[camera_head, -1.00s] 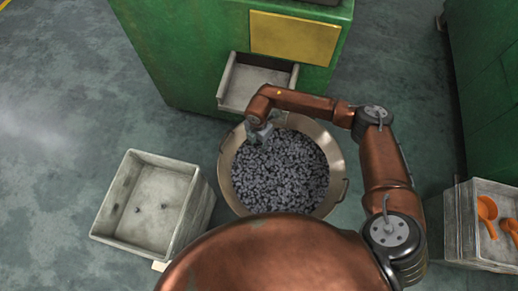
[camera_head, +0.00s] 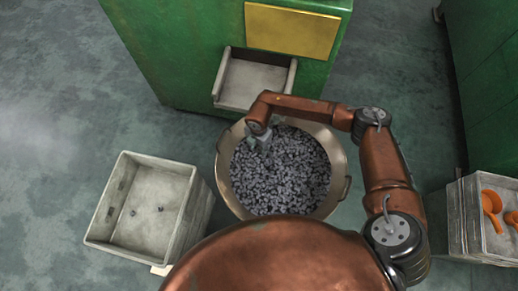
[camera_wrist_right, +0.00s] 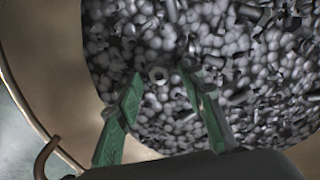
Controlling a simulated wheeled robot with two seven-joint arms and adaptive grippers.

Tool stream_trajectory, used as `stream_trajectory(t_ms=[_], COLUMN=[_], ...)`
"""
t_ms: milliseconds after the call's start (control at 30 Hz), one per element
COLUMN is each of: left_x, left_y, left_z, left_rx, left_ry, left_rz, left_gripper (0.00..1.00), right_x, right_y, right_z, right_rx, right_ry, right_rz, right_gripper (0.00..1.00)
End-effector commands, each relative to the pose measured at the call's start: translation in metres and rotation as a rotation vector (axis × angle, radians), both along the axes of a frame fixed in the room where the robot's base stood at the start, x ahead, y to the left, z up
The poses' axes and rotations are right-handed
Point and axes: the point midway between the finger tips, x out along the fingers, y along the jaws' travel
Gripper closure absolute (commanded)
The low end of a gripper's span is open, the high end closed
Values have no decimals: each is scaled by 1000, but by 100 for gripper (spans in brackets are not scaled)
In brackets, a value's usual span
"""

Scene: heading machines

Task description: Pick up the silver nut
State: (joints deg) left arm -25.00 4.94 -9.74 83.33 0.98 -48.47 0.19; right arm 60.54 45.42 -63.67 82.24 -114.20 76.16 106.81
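A round metal pan (camera_head: 338,160) is filled with many small grey metal pieces (camera_head: 285,178). In the right wrist view a silver nut (camera_wrist_right: 158,75) with a visible hole lies on the heap, just beyond and between the fingertips. My right gripper (camera_head: 262,146) is over the upper left part of the pan. Its two green fingers are apart in the right wrist view (camera_wrist_right: 160,82), with nothing seen held between them. I cannot tell whether the fingertips touch the heap. My left gripper is not in view.
A grey bin (camera_head: 112,212) with a few small pieces stands left of the pan. A green machine (camera_head: 170,60) with a grey chute (camera_head: 252,84) is behind it. A box (camera_head: 462,225) with orange scoops (camera_head: 492,206) is at the right. The pan's rim surrounds my gripper.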

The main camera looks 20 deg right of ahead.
Motion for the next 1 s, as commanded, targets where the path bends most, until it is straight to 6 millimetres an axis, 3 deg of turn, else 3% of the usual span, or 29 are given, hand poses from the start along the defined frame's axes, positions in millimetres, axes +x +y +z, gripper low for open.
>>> stream_trajectory(t_ms=[500,933,1000], left_x=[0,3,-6], left_y=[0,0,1], left_z=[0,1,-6], left_rx=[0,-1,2], left_ry=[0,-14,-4], left_rz=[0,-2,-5], left_gripper=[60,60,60], right_x=[0,0,1], right_y=[0,0,0], right_z=[0,5,10], right_rx=[0,1,1], right_ry=[0,-1,-2], right_rz=[0,0,0], right_gripper=[100,100,100])
